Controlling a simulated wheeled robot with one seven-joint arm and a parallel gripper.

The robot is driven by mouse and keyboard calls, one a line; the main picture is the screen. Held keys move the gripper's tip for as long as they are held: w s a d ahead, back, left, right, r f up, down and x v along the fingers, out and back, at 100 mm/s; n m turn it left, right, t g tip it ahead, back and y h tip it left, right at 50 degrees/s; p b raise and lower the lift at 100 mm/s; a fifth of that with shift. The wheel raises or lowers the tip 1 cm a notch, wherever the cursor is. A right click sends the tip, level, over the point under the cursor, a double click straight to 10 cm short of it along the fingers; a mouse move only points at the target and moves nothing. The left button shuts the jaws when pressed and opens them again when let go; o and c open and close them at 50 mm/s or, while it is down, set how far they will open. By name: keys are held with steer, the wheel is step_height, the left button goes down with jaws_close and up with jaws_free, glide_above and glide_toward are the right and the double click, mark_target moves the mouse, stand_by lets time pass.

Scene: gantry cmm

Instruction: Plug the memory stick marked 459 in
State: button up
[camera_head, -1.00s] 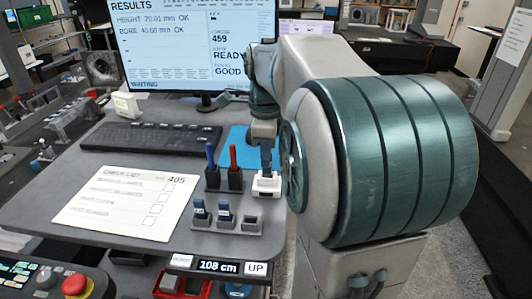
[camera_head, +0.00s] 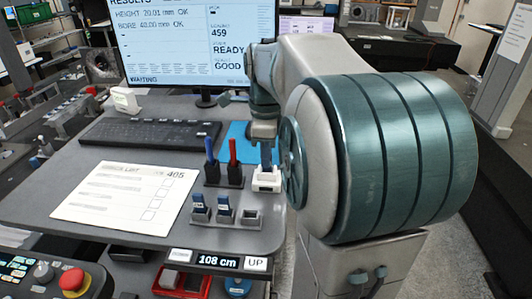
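The third holder (camera_head: 250,216), on the right, looks empty. A small white box (camera_head: 267,181) stands behind that holder, near the desk's right edge. My gripper (camera_head: 266,164) points down directly above the white box, at or very near its top. Its fingers are small and dark, so I cannot tell whether they hold a stick. The monitor (camera_head: 180,45) shows 459, READY and GOOD.
A pen holder (camera_head: 224,176) with a blue and a red pen stands just left of my gripper. A keyboard (camera_head: 150,134), a blue mat (camera_head: 238,134) and a checklist sheet (camera_head: 125,198) marked 405 lie on the desk (camera_head: 60,178). A height display (camera_head: 218,262) is on the front edge.

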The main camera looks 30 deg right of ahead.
steer(key=o, duration=0.5)
steer(key=shift+r, duration=0.1)
step_height(320, 180, up, 14)
steer(key=shift+f, duration=0.2)
